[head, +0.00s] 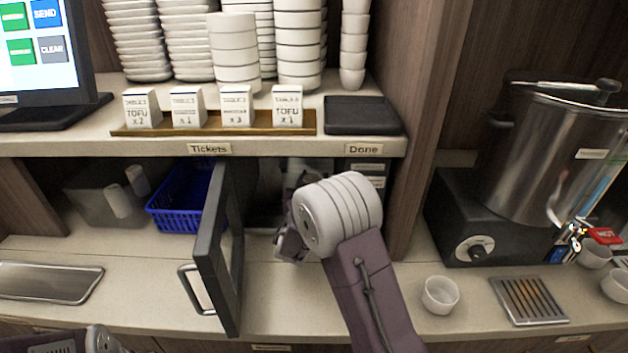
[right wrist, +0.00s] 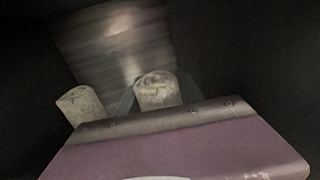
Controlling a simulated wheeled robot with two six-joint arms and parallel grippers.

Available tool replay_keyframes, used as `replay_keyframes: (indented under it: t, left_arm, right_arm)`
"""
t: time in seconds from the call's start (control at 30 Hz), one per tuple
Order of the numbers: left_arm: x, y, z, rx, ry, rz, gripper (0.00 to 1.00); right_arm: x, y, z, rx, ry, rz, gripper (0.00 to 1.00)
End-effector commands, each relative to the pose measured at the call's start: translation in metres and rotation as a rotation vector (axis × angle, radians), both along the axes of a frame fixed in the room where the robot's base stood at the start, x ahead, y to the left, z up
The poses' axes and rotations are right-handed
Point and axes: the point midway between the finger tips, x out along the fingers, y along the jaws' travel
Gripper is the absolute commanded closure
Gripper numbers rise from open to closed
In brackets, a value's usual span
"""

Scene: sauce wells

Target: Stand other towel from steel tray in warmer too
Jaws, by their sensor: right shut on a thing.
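The warmer (head: 266,185) is a dark cabinet under the counter shelf, with its door (head: 222,255) swung open toward me. My right gripper (head: 290,242) reaches into its opening, and my arm hides much of the inside. In the right wrist view, it is shut on a rolled pale towel (right wrist: 156,90), whose end shows above the gripper body. Another rolled towel (right wrist: 80,104) stands to its left, apart from it. Whether the held towel touches the floor, I cannot tell. The steel tray (head: 50,282) on the left counter is empty. My left gripper is out of view.
A blue basket (head: 178,200) and a clear bin (head: 85,190) with white rolls stand left of the door. Right of the post are a steel urn (head: 560,140), a white cup (head: 440,294) and a drip grate (head: 528,298). Dishes and ticket blocks fill the shelf above.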

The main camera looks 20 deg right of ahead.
Motion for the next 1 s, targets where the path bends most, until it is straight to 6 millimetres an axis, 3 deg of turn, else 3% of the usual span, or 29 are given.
replay_keyframes:
  t: [0.17, 0.2, 0.27, 0.3, 0.67, 1.0]
  left_arm:
    - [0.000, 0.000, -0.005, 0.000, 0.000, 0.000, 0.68]
    - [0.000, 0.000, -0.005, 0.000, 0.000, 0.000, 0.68]
    - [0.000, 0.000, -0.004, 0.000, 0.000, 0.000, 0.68]
    - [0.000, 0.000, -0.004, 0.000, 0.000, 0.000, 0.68]
    - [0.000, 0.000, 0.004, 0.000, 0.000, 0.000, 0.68]
    - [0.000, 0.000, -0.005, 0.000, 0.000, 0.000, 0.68]
  right_arm:
    - [0.000, 0.000, -0.005, 0.000, 0.000, 0.000, 0.97]
    - [0.000, 0.000, -0.004, 0.001, 0.001, 0.000, 0.54]
    - [0.000, 0.000, -0.003, 0.001, 0.001, 0.000, 0.37]
    - [0.000, 0.000, -0.003, 0.001, 0.001, 0.000, 0.35]
    - [0.000, 0.000, 0.004, 0.000, 0.001, 0.000, 0.35]
    - [-0.057, 0.043, 0.000, 0.001, 0.001, 0.005, 0.35]
